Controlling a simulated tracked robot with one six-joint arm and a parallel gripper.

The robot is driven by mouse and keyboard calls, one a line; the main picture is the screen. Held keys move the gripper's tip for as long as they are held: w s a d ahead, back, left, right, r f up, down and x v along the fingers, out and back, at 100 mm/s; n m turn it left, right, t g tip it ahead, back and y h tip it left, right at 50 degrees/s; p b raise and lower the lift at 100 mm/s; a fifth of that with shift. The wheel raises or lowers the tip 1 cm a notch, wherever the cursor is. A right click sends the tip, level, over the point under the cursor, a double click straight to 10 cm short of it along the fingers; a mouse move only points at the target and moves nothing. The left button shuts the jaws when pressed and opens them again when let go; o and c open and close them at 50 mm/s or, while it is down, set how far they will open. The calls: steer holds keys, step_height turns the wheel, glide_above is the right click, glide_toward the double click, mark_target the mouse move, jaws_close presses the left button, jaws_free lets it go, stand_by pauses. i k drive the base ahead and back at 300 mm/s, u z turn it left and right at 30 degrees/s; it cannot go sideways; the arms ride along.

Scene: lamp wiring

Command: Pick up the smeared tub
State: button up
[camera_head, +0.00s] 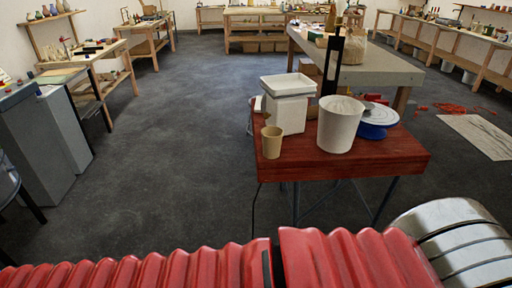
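A large off-white tub (339,126) stands upright on the small red-brown table (390,162), right of centre. It tapers towards its base, and smears on its side are too faint to make out for sure. Its base and the lower end of a dark upright strip behind it are partly hidden from each other's side. My gripper is not in view. Only red ribbed and silver parts, which look like my arm, cross the bottom of the picture, apart from the tub.
Beside the tub stand a white square container (288,108), a tan cup (271,143) and a blue-and-white round turntable (379,118). The dark strip (332,62) rises behind. A grey-topped bench (385,70) stands beyond. Open dark floor (170,150) lies left; grey cabinets (45,135) stand far left.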

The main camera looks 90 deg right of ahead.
mark_target(272, 143)
steer(key=z, duration=3.4)
